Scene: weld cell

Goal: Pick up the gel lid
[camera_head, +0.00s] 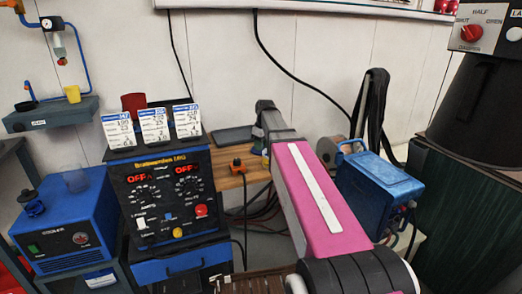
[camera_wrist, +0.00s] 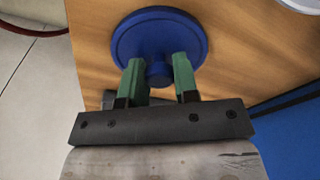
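The gel lid, a round blue disc (camera_wrist: 190,26) with a small knob in its middle, shows in the wrist view over the wooden tabletop. My gripper (camera_wrist: 157,62) has its two green fingers on either side of the knob, very close to it. I cannot tell whether the fingers press on the knob or stand just clear of it. I also cannot tell whether the lid rests on the wood. In the head view my arm reaches away from me towards the wooden table and hides the lid.
The wooden table (camera_head: 229,187) carries a small orange-and-black item (camera_head: 238,167). A black power unit with dials (camera_head: 165,190) stands to its left, a blue machine (camera_head: 66,232) further left. A blue box (camera_head: 380,180) is close to my arm's right side. Cables hang below the table.

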